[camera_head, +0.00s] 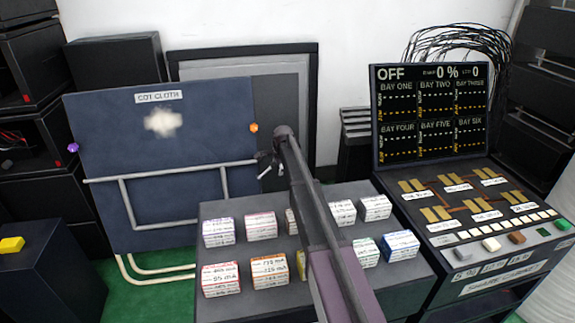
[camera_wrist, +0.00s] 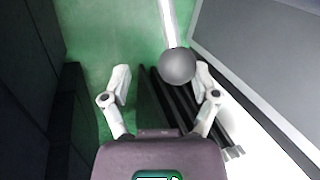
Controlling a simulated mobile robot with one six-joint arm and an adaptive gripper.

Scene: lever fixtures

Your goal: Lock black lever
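In the wrist view a dark grey ball knob (camera_wrist: 177,67) sits on the end of a pale rod (camera_wrist: 168,22); it looks like the black lever's end, though its base is out of view. My gripper (camera_wrist: 163,73) is open, with one finger on each side of the knob. The knob is closer to the right finger and overlaps it in the picture; I cannot tell whether they touch. In the head view my gripper (camera_head: 265,167) is small and partly behind my arm, beside the right end of a grey rail. I cannot make out the knob there.
A blue panel labelled COT CLOTH (camera_head: 165,205) stands left of my gripper. A box-covered stand (camera_head: 330,290) is in front, under my arm. A console with a display (camera_head: 432,115) stands right. A grey framed panel (camera_wrist: 265,50) is close at right in the wrist view.

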